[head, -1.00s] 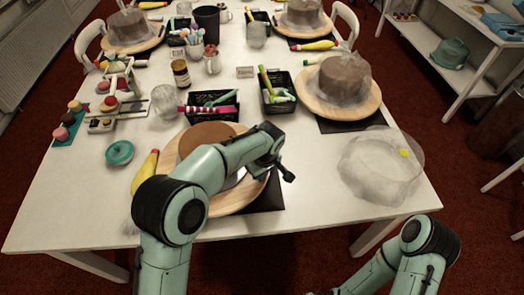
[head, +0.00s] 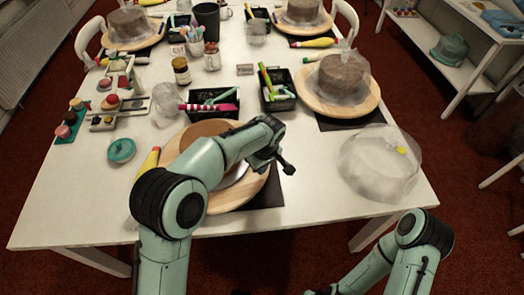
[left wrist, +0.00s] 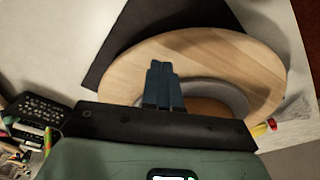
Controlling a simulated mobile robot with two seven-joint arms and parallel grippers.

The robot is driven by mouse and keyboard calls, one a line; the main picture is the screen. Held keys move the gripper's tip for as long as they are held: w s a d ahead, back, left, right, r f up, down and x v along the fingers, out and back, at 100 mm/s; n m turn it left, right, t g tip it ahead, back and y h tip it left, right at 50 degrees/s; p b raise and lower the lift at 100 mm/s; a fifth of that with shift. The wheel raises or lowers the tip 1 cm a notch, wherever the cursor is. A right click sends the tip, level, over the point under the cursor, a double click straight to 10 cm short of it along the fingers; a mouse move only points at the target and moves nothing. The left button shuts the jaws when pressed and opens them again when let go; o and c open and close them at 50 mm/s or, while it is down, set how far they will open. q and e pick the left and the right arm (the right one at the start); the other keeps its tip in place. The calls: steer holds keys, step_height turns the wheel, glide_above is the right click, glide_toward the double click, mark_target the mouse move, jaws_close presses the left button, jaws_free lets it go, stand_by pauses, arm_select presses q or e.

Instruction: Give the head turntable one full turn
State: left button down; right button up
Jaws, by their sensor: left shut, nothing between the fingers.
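The head turntable, a round wooden board (head: 240,193) on a black mat (head: 268,191), stands at the near end of the white table. A brown round cake (head: 205,129) on its far half is mostly hidden by my left arm. The board also fills much of the left wrist view (left wrist: 215,55), with a grey curved edge and a brown surface near its middle. My left gripper (head: 286,166) is over the board's right side, fingers shut and empty; they also show in the left wrist view (left wrist: 159,68). Whether they touch the board is unclear. My right arm is low at the right; its gripper is not clearly visible.
A yellow piping bag (head: 150,161) lies by the board's left edge. Black baskets (head: 213,106) stand behind it. Bare tabletop lies between.

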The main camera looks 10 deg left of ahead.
mark_target(232, 202)
arm_select(q)
steer(key=s+b, duration=0.1)
steer(key=s+a+b, duration=0.1)
steer(key=s+b, duration=0.1)
steer(key=shift+s+a+f+b, duration=0.3)
steer(key=shift+s+a+b, duration=0.05)
steer(key=s, duration=0.1)
steer(key=s+a+b, duration=0.1)
steer(key=s, duration=0.1)
steer(key=s+a+b, duration=0.1)
steer(key=s, duration=0.1)
steer(key=shift+s+a+r, duration=0.1)
steer(key=shift+a+r, duration=0.1)
steer(key=shift+r, duration=0.1)
steer(key=s+a, duration=0.1)
steer(key=a, duration=0.2)
steer(key=s+a, duration=0.1)
steer(key=a, duration=0.2)
steer(key=s+a+b, duration=0.1)
steer(key=a, duration=0.2)
steer(key=shift+s+a, duration=0.2)
steer(key=shift+s, duration=0.05)
steer(key=shift+f, duration=0.1)
